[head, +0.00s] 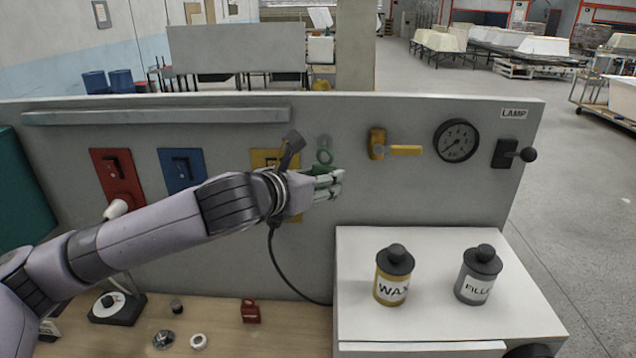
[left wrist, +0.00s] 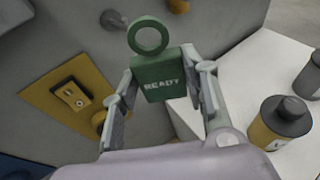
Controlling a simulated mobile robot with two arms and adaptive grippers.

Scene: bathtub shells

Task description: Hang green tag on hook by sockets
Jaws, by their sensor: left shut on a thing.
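My left gripper (head: 338,185) is in front of the upright grey panel and shut on the green tag (head: 324,157). In the left wrist view, the tag (left wrist: 163,77) is a green block reading READY with a ring on top, between my two fingers (left wrist: 160,90). The ring stands up and looks empty. My right gripper is out of view.
Red (head: 117,178), blue (head: 182,171) and yellow (head: 268,158) socket plates are left of the tag. A yellow valve handle (head: 404,150) and a gauge (head: 455,140) are to its right. Wax (head: 393,275) and filler (head: 478,274) cans stand on the white cabinet (head: 440,315).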

